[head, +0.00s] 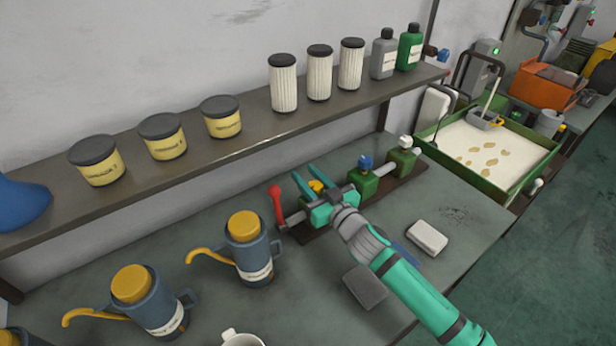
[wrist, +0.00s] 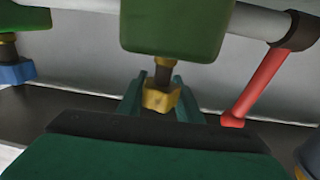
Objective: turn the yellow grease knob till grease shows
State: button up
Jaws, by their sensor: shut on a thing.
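The yellow grease knob (head: 316,186) sits on a short dark stem below a green block (wrist: 175,28) in the wrist view. My gripper (head: 303,184) reaches over the bench to it. In the wrist view my gripper's fingers (wrist: 158,92) stand on both sides of the yellow knob (wrist: 161,99), shut on it. The knob's flat faces and upper edge show between the fingers. I see no grease around the knob in either view.
A red lever (head: 276,204) stands just left of my gripper. A blue knob (head: 365,161) and a white knob (head: 405,142) stand farther right along the pipe. Oil cans (head: 248,255) stand at front left. A shelf (head: 180,178) runs behind.

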jog(key=shift+s+a+n+g+y, duration=0.15)
jog(key=shift+a+n+g+y, duration=0.05)
jog(key=shift+n+g+y, duration=0.75)
jog(key=shift+s+a+n+g+y, duration=0.2)
jog(key=shift+n+g+y, duration=0.55)
jog(key=shift+y, duration=0.3)
jog(key=shift+s+a+n+g+y, duration=0.2)
jog(key=shift+n+g+y, duration=0.45)
jog(key=shift+g, duration=0.3)
jog(key=shift+s+a+n+g+y, duration=0.15)
jog(key=shift+n+g+y, duration=0.4)
jog(key=shift+n+g, duration=0.3)
jog(key=shift+s+a+n+g+y, duration=0.1)
jog(key=shift+s+n+g+y, duration=0.2)
jog(key=shift+n+g, duration=0.55)
jog(key=shift+s+n+g+y, duration=0.15)
jog(key=shift+n+g+y, duration=0.25)
jog(key=shift+g, duration=0.9)
jog(key=shift+s+a+n+g+y, duration=0.1)
jog(key=shift+s+n+g+y, duration=0.15)
jog(key=shift+n+g, duration=0.65)
jog(key=shift+s+n+g, duration=0.35)
jog(key=shift+n+g, duration=0.2)
jog(key=shift+g, duration=0.7)
jog(key=o, duration=1)
jog(key=shift+o, duration=0.2)
jog(key=shift+w+d, duration=0.1)
jog(key=shift+d, duration=0.05)
jog(key=shift+d, duration=0.25)
jog(key=d, duration=1)
